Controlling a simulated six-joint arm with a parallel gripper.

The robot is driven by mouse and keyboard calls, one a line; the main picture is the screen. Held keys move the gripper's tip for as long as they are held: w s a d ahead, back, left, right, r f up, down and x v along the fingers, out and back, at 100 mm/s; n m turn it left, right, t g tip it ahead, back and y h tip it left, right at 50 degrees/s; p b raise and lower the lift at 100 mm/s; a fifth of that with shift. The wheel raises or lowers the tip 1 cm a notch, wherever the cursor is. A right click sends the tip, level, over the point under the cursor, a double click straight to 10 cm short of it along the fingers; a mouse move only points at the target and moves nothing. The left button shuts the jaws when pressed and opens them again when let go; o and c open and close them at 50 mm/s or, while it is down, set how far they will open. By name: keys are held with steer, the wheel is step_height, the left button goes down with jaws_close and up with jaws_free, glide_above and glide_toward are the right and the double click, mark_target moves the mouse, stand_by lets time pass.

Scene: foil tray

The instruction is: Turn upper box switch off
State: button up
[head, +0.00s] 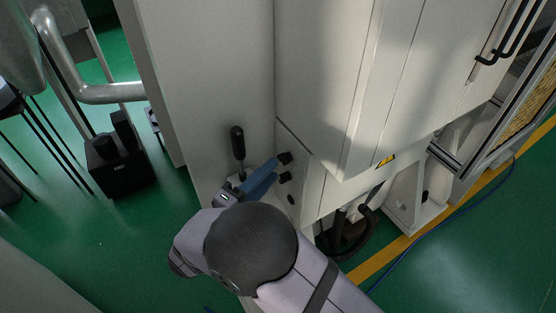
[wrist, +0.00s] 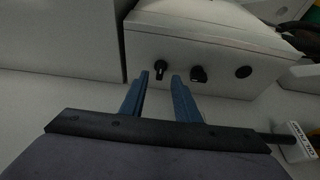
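A pale grey box (wrist: 215,48) on the machine carries a row of black controls. In the head view, the upper box switch (head: 285,158) is the topmost, with a second black knob (head: 285,177) below it. In the wrist view, the upper switch (wrist: 161,70) is leftmost, its handle pointing roughly up-down, and the second knob (wrist: 198,74) is to its right. My gripper (wrist: 161,78) is open, with its blue fingertips on either side of the upper switch. A gap shows between fingers and switch. In the head view, my gripper (head: 272,168) points at the box.
A flat round black control (wrist: 243,72) is at the right of the row. A black-handled lever (head: 238,140) stands close to the fingers. A pale wall panel (head: 210,80) rises behind, and a tall cabinet (head: 330,80) overhangs the box.

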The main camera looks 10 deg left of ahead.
mark_target(281, 162)
steer(key=shift+p+x, duration=0.75)
steer(key=shift+x, duration=1.45)
jaws_close()
